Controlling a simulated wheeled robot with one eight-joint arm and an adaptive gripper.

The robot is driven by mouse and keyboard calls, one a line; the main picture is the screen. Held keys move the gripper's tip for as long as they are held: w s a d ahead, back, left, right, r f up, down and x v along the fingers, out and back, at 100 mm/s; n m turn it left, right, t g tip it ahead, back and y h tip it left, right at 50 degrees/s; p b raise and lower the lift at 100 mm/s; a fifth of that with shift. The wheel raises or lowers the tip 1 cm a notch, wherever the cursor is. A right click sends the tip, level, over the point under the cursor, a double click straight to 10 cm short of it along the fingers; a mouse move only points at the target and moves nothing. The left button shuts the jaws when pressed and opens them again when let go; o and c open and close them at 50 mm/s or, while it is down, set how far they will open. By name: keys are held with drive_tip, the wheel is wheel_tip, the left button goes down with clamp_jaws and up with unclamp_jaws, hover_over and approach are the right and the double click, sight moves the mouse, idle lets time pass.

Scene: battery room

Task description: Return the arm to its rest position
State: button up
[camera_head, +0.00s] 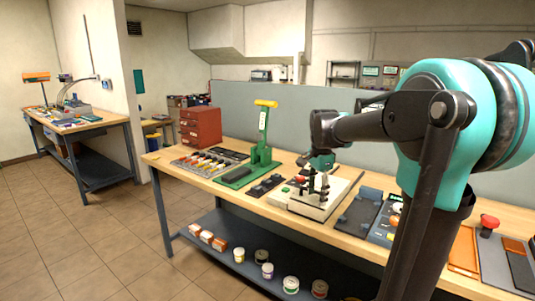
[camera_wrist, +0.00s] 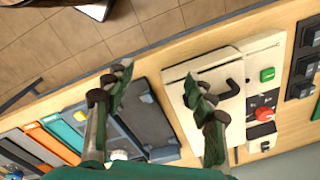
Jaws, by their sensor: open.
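My arm, teal and dark grey, reaches in from the right of the head view and stretches over the workbench. My gripper (camera_head: 317,184) hangs at its end, above or just beside a cream-coloured device (camera_head: 312,208) on the bench. In the wrist view my gripper (camera_wrist: 157,78) has its two fingers spread well apart, with nothing between them. The cream device (camera_wrist: 232,82) lies under the right finger there, with a dark hook-shaped handle, a green button and a red knob. I cannot tell whether the fingers touch it.
The workbench (camera_head: 153,157) also holds a green lever press (camera_head: 264,140), red drawers (camera_head: 200,127), a dark grey tray (camera_head: 358,214) and a red emergency button (camera_head: 489,222). A grey partition (camera_head: 232,110) stands behind. Cans and boxes sit on the lower shelf. The floor at left is clear.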

drive_tip(key=s+d+f+n+t, duration=0.1)
drive_tip(key=s+f+n, duration=0.6)
drive_tip(key=s+f, duration=0.2)
drive_tip(key=s+d+f+n+t, duration=0.1)
drive_tip(key=s+f+n+t, duration=0.1)
drive_tip(key=s+f+n, duration=0.5)
drive_tip(key=s+f, duration=0.3)
drive_tip(key=shift+s+d+f+t, duration=0.15)
drive_tip(key=shift+s+d+t, duration=0.15)
drive_tip(key=shift+s, duration=0.1)
